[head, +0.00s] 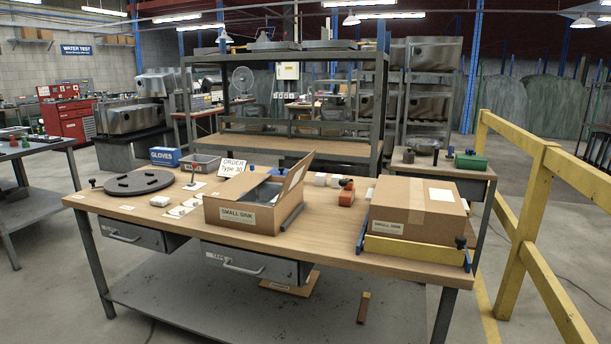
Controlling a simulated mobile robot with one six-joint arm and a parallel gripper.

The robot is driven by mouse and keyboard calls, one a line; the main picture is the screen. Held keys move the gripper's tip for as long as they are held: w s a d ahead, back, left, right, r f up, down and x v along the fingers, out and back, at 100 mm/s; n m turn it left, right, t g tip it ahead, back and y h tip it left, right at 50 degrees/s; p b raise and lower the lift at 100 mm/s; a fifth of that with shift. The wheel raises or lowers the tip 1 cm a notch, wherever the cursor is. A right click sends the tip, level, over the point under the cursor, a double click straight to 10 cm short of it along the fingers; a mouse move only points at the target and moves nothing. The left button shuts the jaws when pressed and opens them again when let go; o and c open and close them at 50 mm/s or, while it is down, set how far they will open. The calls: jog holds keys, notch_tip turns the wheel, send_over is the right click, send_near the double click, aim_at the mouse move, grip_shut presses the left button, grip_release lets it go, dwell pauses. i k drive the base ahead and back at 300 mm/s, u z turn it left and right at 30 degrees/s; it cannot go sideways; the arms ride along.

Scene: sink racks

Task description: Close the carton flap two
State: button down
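An open brown carton (240,212) marked "SMALL SINK" stands on the wooden workbench near its front middle. Grey metal shows inside its opening (259,194). One flap (297,172) on its right side stands raised and tilted up, apart from the opening. Which flap is number two cannot be told from this view. My gripper is not in view.
A closed carton (420,203) sits in a yellow holder (415,252) on the right of the workbench (327,245). A round dark turntable (138,183), a grey bin (202,164), a blue gloves box (165,156) and an orange tool (346,195) share the top. A yellow railing (548,165) stands right.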

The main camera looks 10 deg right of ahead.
aim_at(295, 174)
jog(key=z, duration=0.3)
jog(key=k, duration=0.15)
jog(key=u, duration=0.9)
jog(key=i, duration=0.45)
jog(key=u, duration=0.3)
